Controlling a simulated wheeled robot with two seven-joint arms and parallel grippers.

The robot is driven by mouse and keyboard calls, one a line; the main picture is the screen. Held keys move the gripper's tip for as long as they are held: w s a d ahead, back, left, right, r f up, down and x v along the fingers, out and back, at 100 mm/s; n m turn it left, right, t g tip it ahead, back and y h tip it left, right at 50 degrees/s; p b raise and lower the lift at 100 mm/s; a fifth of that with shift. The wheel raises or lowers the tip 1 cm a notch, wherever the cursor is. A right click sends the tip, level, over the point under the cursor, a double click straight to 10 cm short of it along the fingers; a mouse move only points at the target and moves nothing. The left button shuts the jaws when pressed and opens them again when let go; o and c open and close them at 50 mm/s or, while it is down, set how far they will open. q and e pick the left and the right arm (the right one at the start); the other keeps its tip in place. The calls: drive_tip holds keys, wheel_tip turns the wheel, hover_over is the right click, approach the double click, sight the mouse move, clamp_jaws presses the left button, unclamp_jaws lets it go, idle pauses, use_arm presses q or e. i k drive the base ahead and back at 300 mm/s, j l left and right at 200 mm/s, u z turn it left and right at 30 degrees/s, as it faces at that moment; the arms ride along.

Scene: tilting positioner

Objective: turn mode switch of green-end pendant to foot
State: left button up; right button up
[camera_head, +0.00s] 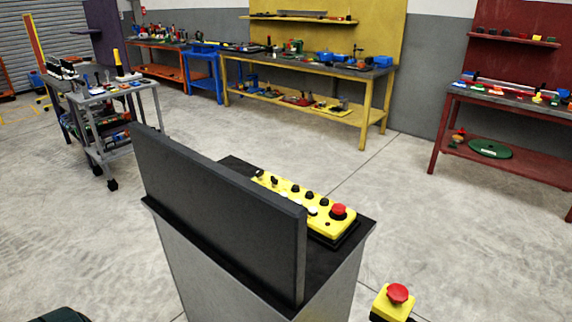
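A yellow control pendant (305,204) lies on the black top of a grey pedestal in the middle of the view. Its face carries several black knobs or switches, pale buttons and a red mushroom button (339,211) at its near right end. I see no green end on it, and I cannot tell which knob is the mode switch or where it points. A dark upright panel (220,205) hides part of the pendant's near side. Neither of my grippers is in view.
The grey pedestal (215,270) stands close in front. A yellow box with a red button (397,294) is at the lower right. A grey cart (115,95) stands left; a yellow bench (300,68) and red bench (510,100) stand behind. Open concrete floor lies between.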

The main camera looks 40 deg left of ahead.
sight(259, 174)
drive_tip(key=k+j+z, duration=0.15)
drive_tip(key=j, duration=0.25)
drive_tip(key=j+z, duration=0.15)
drive_tip(key=j, duration=0.2)
drive_tip(key=k+j+z, duration=0.15)
drive_tip(key=j, duration=0.2)
drive_tip(key=k+j+z, duration=0.15)
drive_tip(key=j, duration=0.2)
drive_tip(key=k+j+z, duration=0.15)
drive_tip(key=j, duration=0.2)
drive_tip(key=k+j, duration=0.2)
drive_tip(key=j, duration=0.2)
drive_tip(key=k+j, duration=0.2)
drive_tip(key=j, duration=0.25)
drive_tip(key=k+j, duration=0.2)
drive_tip(key=j, duration=0.2)
drive_tip(key=k+j+z, duration=0.1)
drive_tip(key=k+j, duration=0.15)
drive_tip(key=j, duration=0.15)
drive_tip(key=k+j, duration=0.2)
drive_tip(key=j, duration=0.2)
drive_tip(key=k+j, duration=0.25)
drive_tip(key=j, duration=0.15)
